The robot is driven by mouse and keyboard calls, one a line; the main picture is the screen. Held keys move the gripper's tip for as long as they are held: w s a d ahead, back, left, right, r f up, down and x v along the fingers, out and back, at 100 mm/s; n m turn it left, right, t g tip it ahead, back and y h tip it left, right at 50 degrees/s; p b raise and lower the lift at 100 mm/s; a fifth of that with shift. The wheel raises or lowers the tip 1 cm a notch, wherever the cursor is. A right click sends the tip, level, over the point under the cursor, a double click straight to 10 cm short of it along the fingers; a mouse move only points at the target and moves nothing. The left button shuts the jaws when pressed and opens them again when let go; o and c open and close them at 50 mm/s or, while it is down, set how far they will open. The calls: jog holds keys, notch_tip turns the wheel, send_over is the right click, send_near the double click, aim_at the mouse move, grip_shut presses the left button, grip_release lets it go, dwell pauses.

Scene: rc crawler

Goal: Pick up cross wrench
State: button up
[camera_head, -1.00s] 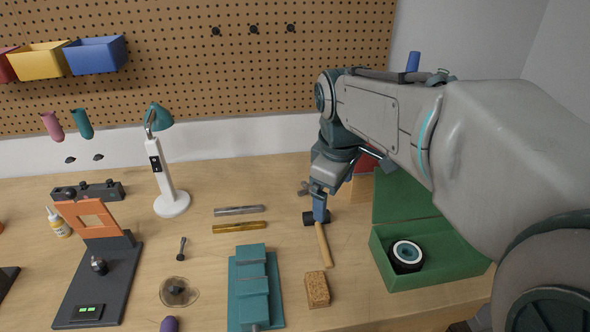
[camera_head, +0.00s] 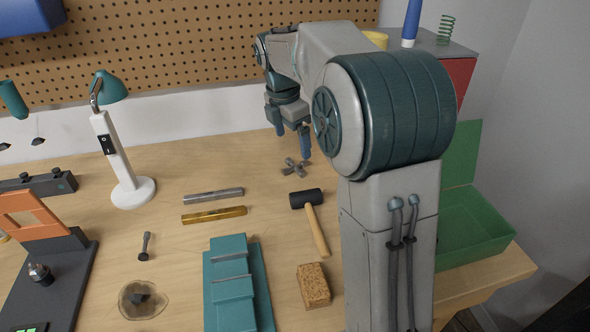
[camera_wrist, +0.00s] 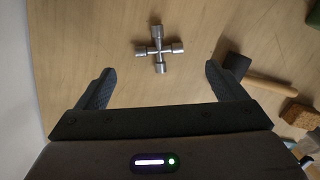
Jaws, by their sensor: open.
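The cross wrench (camera_head: 294,167) is a small silver four-armed tool lying flat on the wooden table, behind the mallet. In the wrist view the cross wrench (camera_wrist: 158,48) lies whole and uncovered, ahead of my fingers and roughly midway between them. My gripper (camera_head: 292,143) is above the table close behind the wrench in the head view. Its two fingers are spread wide and empty, as the wrist view of my gripper (camera_wrist: 160,80) shows. No contact with the wrench is visible.
A mallet (camera_head: 317,229) with a black head lies just in front of the wrench. Silver (camera_head: 213,195) and brass (camera_head: 214,215) bars lie to the left. A cork block (camera_head: 313,285), a teal vise (camera_head: 232,290) and a green box (camera_head: 470,225) stand nearby. A white lamp (camera_head: 118,160) stands at left.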

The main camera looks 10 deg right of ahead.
aim_at(295, 165)
jog(key=f, duration=0.7)
jog(key=shift+w+d+f+b, duration=0.2)
jog(key=shift+d+f+b, duration=0.05)
jog(key=shift+d+b, duration=0.15)
jog(key=c, duration=1.1)
